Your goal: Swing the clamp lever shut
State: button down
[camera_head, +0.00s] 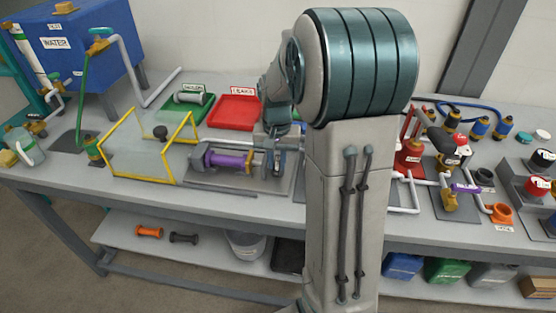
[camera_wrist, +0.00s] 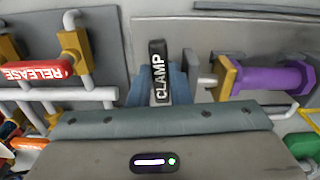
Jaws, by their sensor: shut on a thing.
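The clamp lever (camera_wrist: 158,72), a black handle marked CLAMP, stands up in the middle of the wrist view. The blue fingers of my gripper (camera_wrist: 159,88) are shut on it, one on each side.
A yellow-framed clear guard (camera_head: 145,155) stands left of the fixture. A green tray (camera_head: 178,109) and red tray (camera_head: 237,120) lie behind. A red RELEASE handle (camera_wrist: 38,72) and white pipes (camera_wrist: 75,97) are left of the lever in the wrist view.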

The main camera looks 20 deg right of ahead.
aim_at(275, 165)
jog(key=shift+w+a+m, duration=0.1)
jog(key=shift+m, duration=0.4)
jog(key=c, duration=1.6)
grip_release()
jog(key=shift+r, duration=0.1)
notch_tip(275, 165, up, 14)
jog(key=shift+f, duration=0.15)
jog(key=shift+a+f, duration=0.1)
